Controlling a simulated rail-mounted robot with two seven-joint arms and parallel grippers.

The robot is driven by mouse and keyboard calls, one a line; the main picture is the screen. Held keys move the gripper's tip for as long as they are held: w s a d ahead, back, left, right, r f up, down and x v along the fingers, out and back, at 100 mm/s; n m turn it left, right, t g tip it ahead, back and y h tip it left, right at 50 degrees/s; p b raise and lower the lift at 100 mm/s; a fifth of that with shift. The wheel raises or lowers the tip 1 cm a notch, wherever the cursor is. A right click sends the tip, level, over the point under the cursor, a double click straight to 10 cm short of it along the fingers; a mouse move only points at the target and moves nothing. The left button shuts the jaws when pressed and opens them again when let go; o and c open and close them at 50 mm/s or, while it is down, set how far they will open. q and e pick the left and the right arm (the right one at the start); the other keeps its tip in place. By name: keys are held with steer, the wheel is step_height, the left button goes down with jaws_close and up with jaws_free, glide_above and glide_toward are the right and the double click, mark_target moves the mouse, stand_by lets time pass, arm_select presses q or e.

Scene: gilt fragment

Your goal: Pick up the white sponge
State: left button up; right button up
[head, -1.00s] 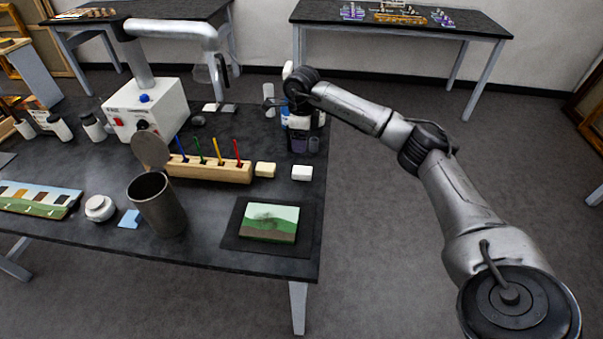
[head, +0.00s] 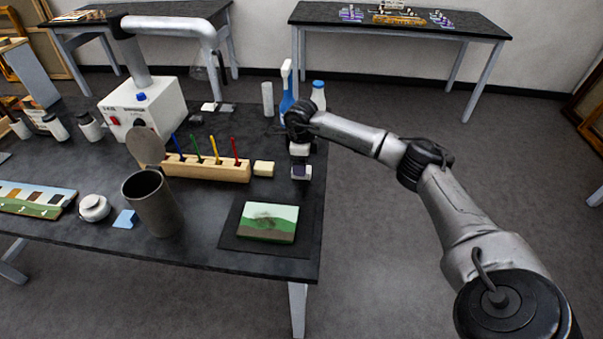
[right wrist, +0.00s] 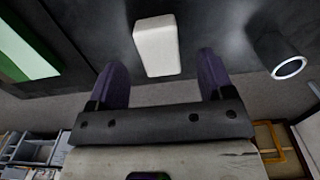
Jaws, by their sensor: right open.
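The white sponge (right wrist: 157,45) lies on the dark tabletop in the right wrist view, a small pale block. My right gripper (right wrist: 163,68) is open, with its two purple fingers on either side of the sponge's near end in that view. My left gripper is not in view.
A cream block (head: 264,168) and a wooden holder with coloured sticks (head: 208,169) stand left of my gripper. A green painted panel (head: 268,222) lies nearer. A blue spray bottle (head: 287,95) and a blue-capped bottle (head: 318,96) stand behind.

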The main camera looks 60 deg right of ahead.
step_height(320, 180, down, 4)
steer(key=shift+s+r+b, duration=0.1)
steer(key=shift+r+b, duration=0.05)
steer(key=shift+b, duration=0.25)
steer(key=c, duration=1)
steer(key=shift+r, duration=0.1)
